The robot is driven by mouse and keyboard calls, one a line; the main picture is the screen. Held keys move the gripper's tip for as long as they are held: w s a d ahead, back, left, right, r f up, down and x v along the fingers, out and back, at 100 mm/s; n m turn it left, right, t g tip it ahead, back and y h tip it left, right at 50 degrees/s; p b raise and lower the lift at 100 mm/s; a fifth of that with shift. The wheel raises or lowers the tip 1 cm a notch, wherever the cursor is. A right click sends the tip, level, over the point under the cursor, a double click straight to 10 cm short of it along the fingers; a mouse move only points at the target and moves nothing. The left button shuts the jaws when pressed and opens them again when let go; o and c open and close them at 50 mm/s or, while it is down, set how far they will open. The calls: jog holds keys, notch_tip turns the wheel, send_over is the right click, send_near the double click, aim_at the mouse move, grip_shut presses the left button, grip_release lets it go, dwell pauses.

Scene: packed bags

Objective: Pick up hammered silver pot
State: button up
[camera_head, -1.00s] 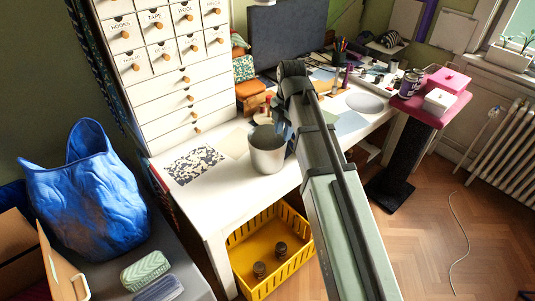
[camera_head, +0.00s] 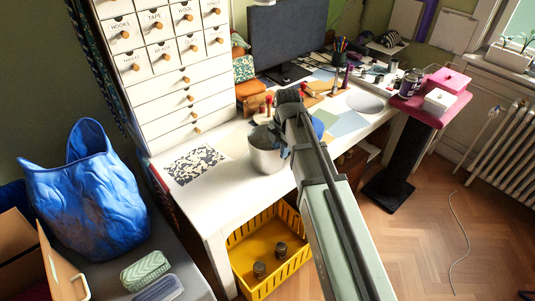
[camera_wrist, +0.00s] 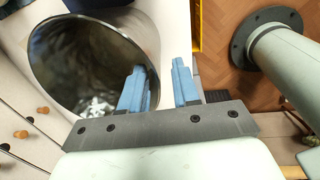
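The hammered silver pot (camera_head: 264,160), a grey metal cup shape, stands upright on the white desk near its front edge. My gripper (camera_head: 277,135) is at the pot's right rim in the head view, and its fingers partly cover that side. In the wrist view, the pot (camera_wrist: 152,30) shows its wide round opening at the left. My gripper (camera_wrist: 160,68) is open there; the left blue finger overlaps the opening and the right one is outside the rim. I cannot tell how deep the fingers reach or whether they touch the wall.
A white drawer cabinet (camera_head: 190,98) stands left of the pot, with a patterned sheet (camera_head: 195,165) before it. A yellow crate (camera_head: 262,268) is below the desk's front. A monitor (camera_head: 287,38) and small red-topped items (camera_head: 267,105) are behind.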

send_over(278, 165)
jog(key=shift+s+d+f, duration=0.1)
jog(key=shift+s+f, duration=0.05)
jog(key=shift+f, duration=0.9)
jog(key=shift+s+f, duration=0.1)
jog(key=shift+f, duration=0.9)
grip_shut()
